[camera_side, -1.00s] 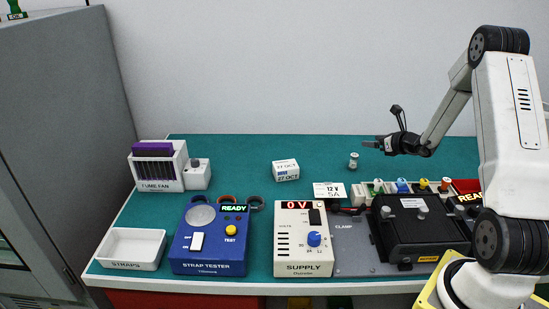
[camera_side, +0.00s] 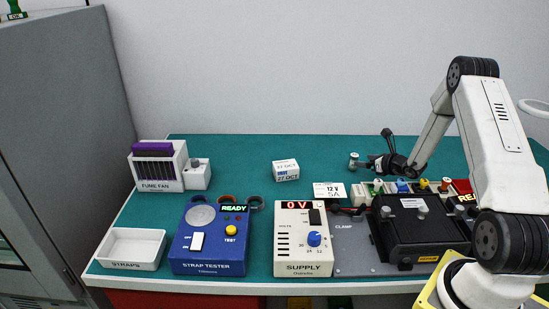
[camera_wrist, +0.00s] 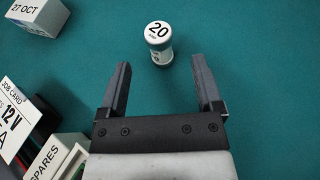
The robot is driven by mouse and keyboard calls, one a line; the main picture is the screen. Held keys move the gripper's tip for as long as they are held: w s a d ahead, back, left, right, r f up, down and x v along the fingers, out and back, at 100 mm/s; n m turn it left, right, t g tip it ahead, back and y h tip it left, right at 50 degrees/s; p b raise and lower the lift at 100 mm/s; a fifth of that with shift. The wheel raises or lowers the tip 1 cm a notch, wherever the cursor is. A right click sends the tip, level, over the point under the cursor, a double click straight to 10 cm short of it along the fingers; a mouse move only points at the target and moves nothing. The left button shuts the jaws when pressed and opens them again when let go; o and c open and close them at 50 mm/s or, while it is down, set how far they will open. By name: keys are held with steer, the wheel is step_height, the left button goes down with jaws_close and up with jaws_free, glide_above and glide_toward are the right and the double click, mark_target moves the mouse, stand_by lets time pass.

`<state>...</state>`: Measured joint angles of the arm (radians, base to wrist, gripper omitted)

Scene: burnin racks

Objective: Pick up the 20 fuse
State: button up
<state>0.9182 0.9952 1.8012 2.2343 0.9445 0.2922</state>
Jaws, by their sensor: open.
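The fuse marked 20 (camera_wrist: 158,42) is a small white and grey cylinder standing upright on the green mat. In the side view the fuse (camera_side: 353,160) stands behind the dark clamp unit, just left of my gripper (camera_side: 366,165). In the wrist view my gripper (camera_wrist: 162,88) is open and empty, low over the mat. The fuse lies ahead of the fingertips, roughly centred between them and slightly beyond them. I see no contact with it.
A date block marked 27 OCT (camera_side: 285,170) stands left of the fuse. The job card (camera_side: 329,191) and the spares holder (camera_wrist: 58,157) with coloured tops are nearer the front. The green mat (camera_side: 230,155) behind and around the fuse is clear.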

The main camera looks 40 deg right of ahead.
mark_target(354, 159)
steer(key=shift+w, duration=0.15)
steer(key=shift+x, duration=2.85)
jaws_close()
